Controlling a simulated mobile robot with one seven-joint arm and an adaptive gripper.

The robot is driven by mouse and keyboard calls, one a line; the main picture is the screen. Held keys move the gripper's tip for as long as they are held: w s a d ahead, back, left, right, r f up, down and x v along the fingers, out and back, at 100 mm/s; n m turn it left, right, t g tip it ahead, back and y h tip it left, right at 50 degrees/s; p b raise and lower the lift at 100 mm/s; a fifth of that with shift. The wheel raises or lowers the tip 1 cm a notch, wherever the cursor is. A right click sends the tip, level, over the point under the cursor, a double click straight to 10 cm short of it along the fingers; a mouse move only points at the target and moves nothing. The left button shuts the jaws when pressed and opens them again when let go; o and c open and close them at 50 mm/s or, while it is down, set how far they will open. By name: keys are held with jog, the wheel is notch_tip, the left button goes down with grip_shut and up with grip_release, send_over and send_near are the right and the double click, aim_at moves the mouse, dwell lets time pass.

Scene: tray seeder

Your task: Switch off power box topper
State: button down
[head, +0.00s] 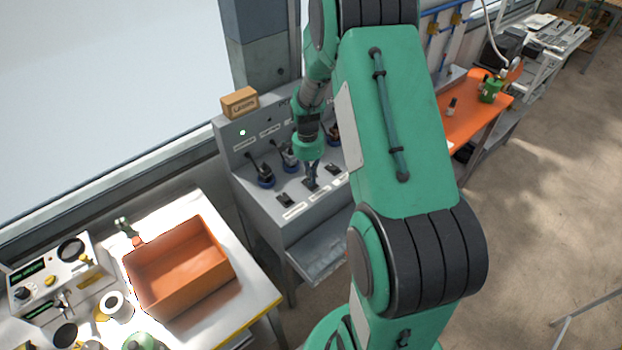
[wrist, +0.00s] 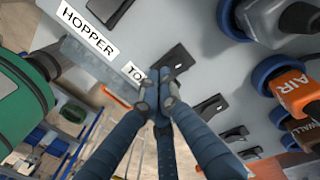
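The grey power box (head: 265,190) stands in the middle of the head view, with black switches and white labels on its sloping front. My gripper (head: 312,180) is down at the middle visible switch. In the wrist view my gripper's fingertips (wrist: 157,92) are together, with nothing seen between them. They lie right at a black switch (wrist: 175,62) and partly cover it. A label starting "TO" (wrist: 134,74) is beside this switch, its rest hidden by the fingers. I cannot tell whether the tips touch the switch or which way it is set.
Another switch (wrist: 108,10) sits near the "HOPPER" label (wrist: 88,30); more switches (wrist: 210,106) run down the other side. Blue-ringed plugs (wrist: 272,72) stick out of the panel. A cardboard box (head: 239,103) sits on top. An orange bin (head: 190,285) stands on the table at left.

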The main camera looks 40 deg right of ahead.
notch_tip(320, 180, up, 14)
jog(key=s+p, duration=0.3)
jog(key=shift+f, duration=0.2)
dwell(0.7)
jog(key=s+a+r+n+t, duration=0.35)
jog(key=a+r+n, duration=0.35)
jog(key=a+r, duration=0.8)
jog(key=s+a+r+n+t+b, duration=0.1)
jog(key=s+a+r+n, duration=0.3)
jog(key=s+a, duration=0.3)
jog(key=s+a+r+n+t+b, duration=0.1)
jog(key=s+a+r+n+t, duration=0.1)
jog(key=s+a+r+n, duration=0.3)
jog(key=s+a+n, duration=0.1)
jog(key=s+n, duration=0.1)
jog(key=s, duration=0.2)
jog(key=shift+s+a, duration=0.25)
jog(key=shift+a, duration=0.15)
